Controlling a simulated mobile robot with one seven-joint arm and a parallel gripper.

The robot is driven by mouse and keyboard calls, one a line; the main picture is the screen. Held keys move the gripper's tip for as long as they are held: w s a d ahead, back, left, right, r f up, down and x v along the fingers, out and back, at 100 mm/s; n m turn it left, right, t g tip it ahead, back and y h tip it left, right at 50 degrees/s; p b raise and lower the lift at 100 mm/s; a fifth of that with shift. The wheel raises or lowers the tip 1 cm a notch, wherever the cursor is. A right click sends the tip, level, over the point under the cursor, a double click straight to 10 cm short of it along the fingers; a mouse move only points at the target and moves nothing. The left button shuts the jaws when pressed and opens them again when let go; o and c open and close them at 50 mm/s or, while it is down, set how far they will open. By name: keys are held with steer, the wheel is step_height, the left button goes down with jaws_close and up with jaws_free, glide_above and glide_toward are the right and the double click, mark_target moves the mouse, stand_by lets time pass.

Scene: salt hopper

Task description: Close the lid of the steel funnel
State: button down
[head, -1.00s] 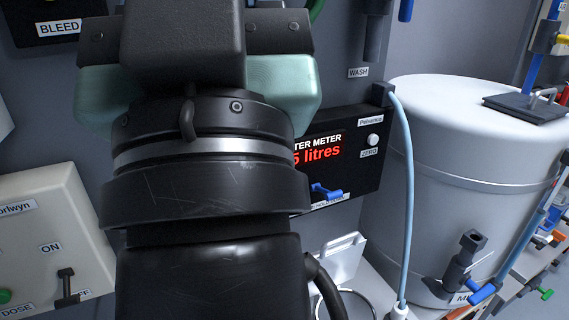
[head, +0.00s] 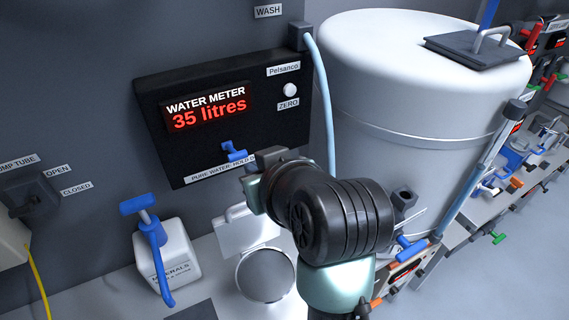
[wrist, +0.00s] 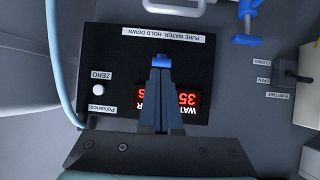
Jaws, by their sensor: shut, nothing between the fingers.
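The steel funnel (head: 239,280) shows in the head view as a round steel rim in the pale counter, below the water meter panel. Its lid (head: 232,238) appears to be the pale flat plate with a handle standing up behind the rim, so it looks open. My arm covers part of that area on the right. My gripper (wrist: 161,62) is shut and empty. In the wrist view its fingertips overlap the blue lever (wrist: 163,61) of the water panel; contact cannot be told. In the head view my wrist is above and to the right of the lid.
The black water meter panel (head: 150,102) reads 35 litres. A large pale tank (head: 385,90) stands to the right, with a light-blue hose (head: 326,90) beside it. A white minerals container (head: 181,250) with a blue-handled tool stands left of the funnel.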

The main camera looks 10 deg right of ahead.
steer(key=shift+g, duration=0.5)
steer(key=w+f+p, duration=0.1)
steer(key=f, duration=0.1)
steer(key=w+f+p, duration=0.1)
steer(key=f+p, duration=0.1)
steer(key=f, duration=0.1)
steer(key=w+a+f+p, duration=0.1)
steer(key=w+f, duration=0.1)
steer(key=f, duration=0.1)
steer(key=shift+a+f, duration=0.1)
steer(key=shift+f, duration=0.15)
steer(key=shift+s+f+p, duration=0.15)
steer(key=shift+s+p, duration=0.2)
steer(key=shift+s, duration=0.05)
steer(key=shift+f, duration=0.1)
